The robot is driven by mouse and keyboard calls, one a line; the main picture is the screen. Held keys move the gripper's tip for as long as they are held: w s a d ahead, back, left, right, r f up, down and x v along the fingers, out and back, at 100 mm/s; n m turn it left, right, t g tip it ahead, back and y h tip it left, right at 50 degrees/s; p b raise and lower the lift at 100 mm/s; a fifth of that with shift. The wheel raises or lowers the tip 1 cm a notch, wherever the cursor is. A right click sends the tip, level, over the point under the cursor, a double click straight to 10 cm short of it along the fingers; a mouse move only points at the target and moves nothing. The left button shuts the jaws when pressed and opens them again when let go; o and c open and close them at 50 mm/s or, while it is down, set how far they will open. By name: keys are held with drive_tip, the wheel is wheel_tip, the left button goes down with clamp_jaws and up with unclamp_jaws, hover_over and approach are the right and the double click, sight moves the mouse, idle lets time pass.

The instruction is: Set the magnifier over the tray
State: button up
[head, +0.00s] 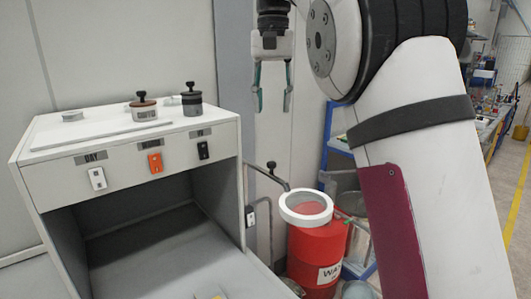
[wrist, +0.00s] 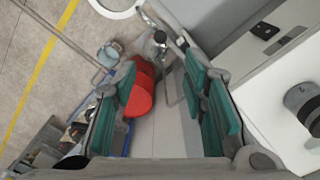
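The magnifier is a white ring (head: 306,207) on a jointed grey arm (head: 268,177) at the cabinet's right side. In the head view the ring appears in front of a red drum, right of the cabinet opening. Part of the ring also shows at the top of the wrist view (wrist: 117,15). I take the grey surface (head: 165,258) in and in front of the cabinet's opening as the tray; a separate tray cannot be made out. My gripper (head: 273,100) is open and empty, pointing down, above and apart from the magnifier; its fingers frame the wrist view (wrist: 165,95).
The white cabinet (head: 135,160) has labelled switches on its front and two black-knobbed pots (head: 192,100) on top. The red drum (head: 318,260) stands behind the ring. Blue shelving (head: 338,140) is farther back. My arm hides much of the right side.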

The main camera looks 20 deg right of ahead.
sight(272, 162)
wheel_tip(272, 162, down, 14)
drive_tip(key=p, duration=0.3)
drive_tip(key=shift+r, duration=0.15)
clamp_jaws()
